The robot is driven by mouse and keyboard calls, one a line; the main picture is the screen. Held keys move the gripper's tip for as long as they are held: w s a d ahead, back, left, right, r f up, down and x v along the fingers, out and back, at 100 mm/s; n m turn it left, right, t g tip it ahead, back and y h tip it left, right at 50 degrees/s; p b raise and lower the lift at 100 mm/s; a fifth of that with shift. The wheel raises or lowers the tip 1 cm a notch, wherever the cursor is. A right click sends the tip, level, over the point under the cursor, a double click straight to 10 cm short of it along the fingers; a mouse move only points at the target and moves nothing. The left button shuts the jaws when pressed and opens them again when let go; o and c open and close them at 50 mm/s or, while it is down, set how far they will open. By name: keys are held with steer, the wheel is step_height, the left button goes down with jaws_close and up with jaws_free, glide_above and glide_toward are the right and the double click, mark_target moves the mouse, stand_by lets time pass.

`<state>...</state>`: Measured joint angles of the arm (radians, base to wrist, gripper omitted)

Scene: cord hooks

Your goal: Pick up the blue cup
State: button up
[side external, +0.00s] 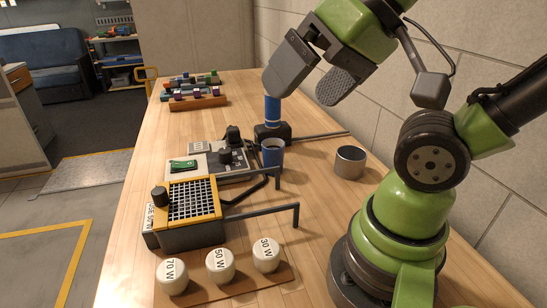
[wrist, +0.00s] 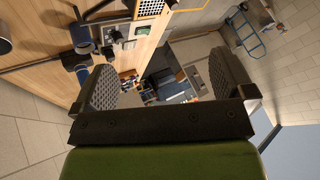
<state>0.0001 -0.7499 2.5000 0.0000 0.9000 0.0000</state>
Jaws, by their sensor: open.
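The blue cup (side external: 272,154) stands upright on the wooden table in the side external view, between the grey device and the metal cup. In the wrist view, a blue shape that looks like the cup (wrist: 82,36) is at the upper left. My gripper (side external: 303,97) is open and empty, raised well above the table, higher than the cup and a little to its right in the picture. Its two fingers (wrist: 162,68) are spread wide in the wrist view, with nothing between them.
A tool with an upright blue cylinder (side external: 272,112) stands just behind the cup. A metal cup (side external: 350,162) is to the right. Block racks (side external: 193,98) lie at the back.

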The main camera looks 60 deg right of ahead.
steer(key=shift+c, duration=0.7)
steer(key=m+g+h, duration=0.3)
steer(key=g+h, duration=0.1)
glide_above(273, 158)
steer(key=d, duration=0.2)
step_height(273, 158, down, 21)
steer(key=shift+t+h, duration=0.3)
steer(key=shift+a+x, duration=0.2)
steer(key=shift+x, duration=3)
steer(key=shift+s+f, duration=0.1)
